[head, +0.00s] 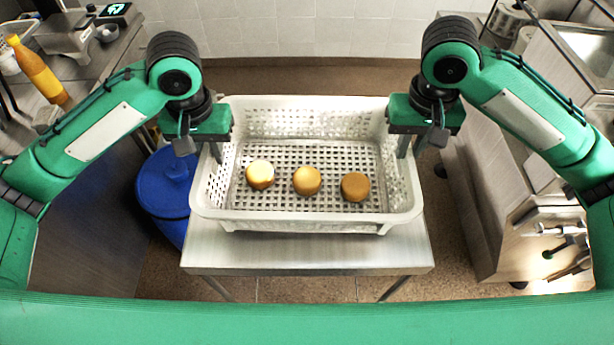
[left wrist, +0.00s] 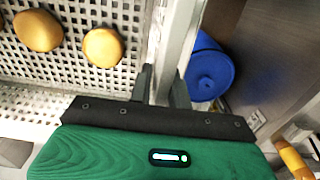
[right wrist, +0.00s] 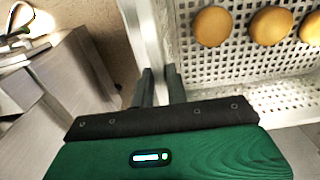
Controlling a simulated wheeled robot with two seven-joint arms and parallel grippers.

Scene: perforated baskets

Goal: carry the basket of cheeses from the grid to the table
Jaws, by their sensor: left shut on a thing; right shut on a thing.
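A white perforated basket (head: 305,218) is over a small steel table (head: 308,256), level; I cannot tell whether its feet touch the top. Three round golden cheeses lie in a row on its floor: left (head: 260,174), middle (head: 307,180) and right (head: 355,186). My left gripper (head: 217,152) is shut on the basket's left wall, and its fingers straddle the rim in the left wrist view (left wrist: 161,88). My right gripper (head: 403,146) is shut on the right wall, also seen in the right wrist view (right wrist: 160,88). The grid is not clearly in view.
A blue lidded bin (head: 165,185) stands on the floor left of the table. A counter at the left holds an orange bottle (head: 38,70) and a scale (head: 68,32). A steel cabinet (head: 490,190) stands at the right. A tiled wall is behind.

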